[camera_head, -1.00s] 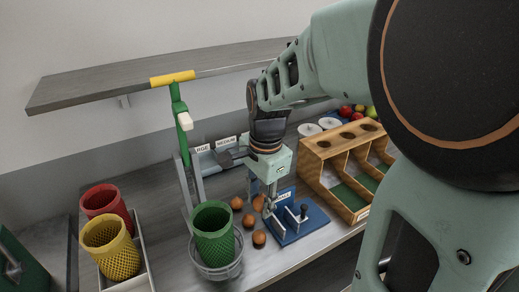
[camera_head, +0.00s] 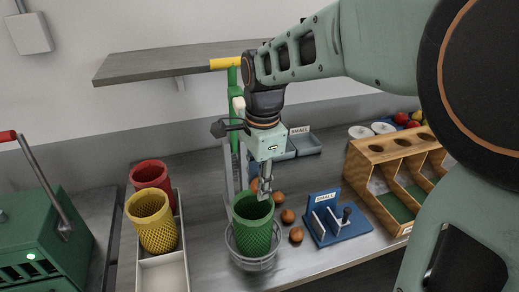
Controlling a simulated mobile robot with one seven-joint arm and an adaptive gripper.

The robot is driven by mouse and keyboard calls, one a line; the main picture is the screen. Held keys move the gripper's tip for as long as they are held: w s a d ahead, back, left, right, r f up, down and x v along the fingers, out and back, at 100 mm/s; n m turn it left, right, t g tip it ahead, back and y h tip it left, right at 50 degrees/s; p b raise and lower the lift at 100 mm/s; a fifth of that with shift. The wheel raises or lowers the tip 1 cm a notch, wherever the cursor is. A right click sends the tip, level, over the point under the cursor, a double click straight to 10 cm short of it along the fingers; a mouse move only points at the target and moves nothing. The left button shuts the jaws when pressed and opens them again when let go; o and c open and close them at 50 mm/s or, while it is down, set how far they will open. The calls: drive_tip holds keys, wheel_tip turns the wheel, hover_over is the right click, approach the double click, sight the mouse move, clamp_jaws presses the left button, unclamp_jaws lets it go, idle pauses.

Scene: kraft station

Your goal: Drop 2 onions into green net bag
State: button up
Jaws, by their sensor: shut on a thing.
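The green net bag (camera_head: 253,232) stands open and upright in a wire ring holder on the counter. My gripper (camera_head: 264,192) is over the bag's back rim, pointing down. It is shut on an onion (camera_head: 254,184), a brown ball partly hidden behind the fingers. Three more onions lie on the counter just right of the bag: a back one (camera_head: 279,198), a middle one (camera_head: 288,216) and a front one (camera_head: 297,236). The inside of the bag is too dark to tell what it holds.
A blue "SMALL" stand (camera_head: 342,228) is to the right, with a wooden bin rack (camera_head: 400,150) beyond. Red (camera_head: 152,175) and yellow (camera_head: 156,232) net bags stand in a tray at left. A green post rises behind the bag, under a shelf (camera_head: 170,62).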

drive_tip(key=shift+f, duration=0.65)
drive_tip(key=o, duration=1.2)
drive_tip(key=shift+c, duration=0.2)
drive_tip(key=shift+r, duration=0.15)
wheel_tip(320, 180, up, 12)
drive_tip(key=s, duration=0.1)
drive_tip(key=shift+d, duration=0.25)
drive_tip(key=shift+s, duration=0.1)
